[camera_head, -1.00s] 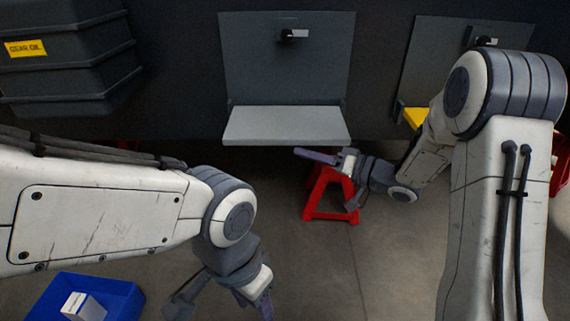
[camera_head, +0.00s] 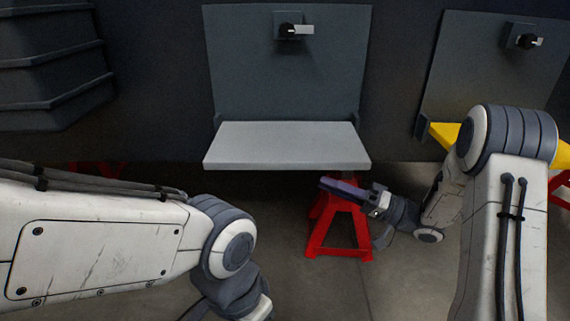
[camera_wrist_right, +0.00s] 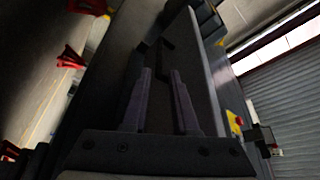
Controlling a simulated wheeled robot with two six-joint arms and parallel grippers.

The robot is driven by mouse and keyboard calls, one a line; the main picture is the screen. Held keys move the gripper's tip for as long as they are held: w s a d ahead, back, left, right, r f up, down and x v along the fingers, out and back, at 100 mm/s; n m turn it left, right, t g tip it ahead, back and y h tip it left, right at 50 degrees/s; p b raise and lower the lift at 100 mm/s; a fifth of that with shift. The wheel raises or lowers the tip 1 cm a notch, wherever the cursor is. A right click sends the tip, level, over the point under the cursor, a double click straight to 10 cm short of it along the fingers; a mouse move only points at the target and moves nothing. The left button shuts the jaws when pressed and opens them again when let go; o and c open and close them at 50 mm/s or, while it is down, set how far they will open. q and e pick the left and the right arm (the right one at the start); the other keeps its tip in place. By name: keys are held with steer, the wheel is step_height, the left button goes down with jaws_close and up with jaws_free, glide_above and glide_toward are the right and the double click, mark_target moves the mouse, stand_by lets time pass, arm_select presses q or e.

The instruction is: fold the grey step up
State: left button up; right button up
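The grey step (camera_head: 287,146) is folded down and lies flat, sticking out from the foot of a dark grey panel (camera_head: 285,82) in the head view. A black latch with a light lever (camera_head: 300,30) sits near the panel's top, its lever pointing right. My right gripper (camera_head: 326,184) is just below the step's front right edge, pointing left. In the right wrist view its two fingers (camera_wrist_right: 161,72) stand apart with nothing clearly held between them. That view is dark, and whether it touches the step cannot be told. My left gripper (camera_head: 230,308) is mostly cut off at the bottom edge.
A red stand (camera_head: 338,235) is on the floor below the step, behind my right gripper. To the right are a second panel (camera_head: 485,75) with its own latch and a yellow step (camera_head: 442,132). Dark stacked bins (camera_head: 50,75) stand at the upper left.

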mark_target(288, 169)
steer(key=b+x, duration=0.2)
steer(key=x, duration=0.3)
steer(key=b+x, duration=0.3)
steer(key=x, duration=0.1)
steer(key=shift+w+a+f, duration=0.1)
steer(key=shift+a+f, duration=0.05)
steer(key=shift+a, duration=0.25)
steer(key=shift+w+a+r+b, duration=0.2)
steer(key=shift+a+r+b, duration=0.1)
steer(key=shift+a+b, duration=0.15)
jaws_close()
steer(key=shift+d, duration=0.1)
stand_by(0.4)
